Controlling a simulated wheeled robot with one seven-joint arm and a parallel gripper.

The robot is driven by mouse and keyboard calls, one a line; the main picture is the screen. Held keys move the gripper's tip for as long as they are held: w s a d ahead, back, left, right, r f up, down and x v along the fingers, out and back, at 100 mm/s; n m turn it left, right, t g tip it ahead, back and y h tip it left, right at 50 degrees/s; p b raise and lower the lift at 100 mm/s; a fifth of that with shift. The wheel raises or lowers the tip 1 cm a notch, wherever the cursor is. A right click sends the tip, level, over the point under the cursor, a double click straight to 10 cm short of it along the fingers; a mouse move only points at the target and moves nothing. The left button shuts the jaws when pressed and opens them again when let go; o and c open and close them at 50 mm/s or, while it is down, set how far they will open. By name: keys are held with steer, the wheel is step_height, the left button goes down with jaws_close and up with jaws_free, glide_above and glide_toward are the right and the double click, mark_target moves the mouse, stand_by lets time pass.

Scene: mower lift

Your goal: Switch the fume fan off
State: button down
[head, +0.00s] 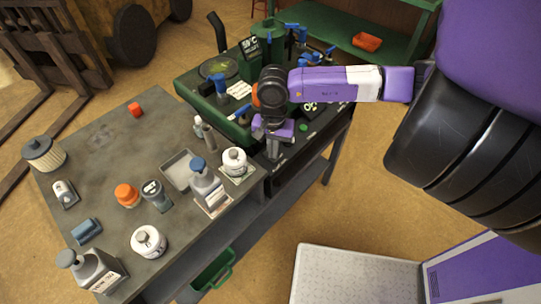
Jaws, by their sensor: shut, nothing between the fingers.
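My gripper (272,153) is shut and empty, pointing down at the front of the green bench unit (195,95). Its fingertips are over the dark front panel (312,127); I cannot tell whether they touch it. A green button (303,127) shows on the panel just right of the gripper. A dark label with a pale round symbol (310,106) lies behind it. A round dark grille (218,69) is set in the unit's top at left. No part is clearly readable as the fume fan's switch, and my gripper and arm hide part of the panel.
Blue-handled levers (218,85) stand on the unit close to my arm. The grey table (100,130) at left holds several bottles and jars, a tray (180,169) and a filter (43,153). Open floor (350,205) lies in front of the panel.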

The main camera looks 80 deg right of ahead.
steer(key=shift+r+p, duration=1.45)
steer(key=shift+r, duration=2)
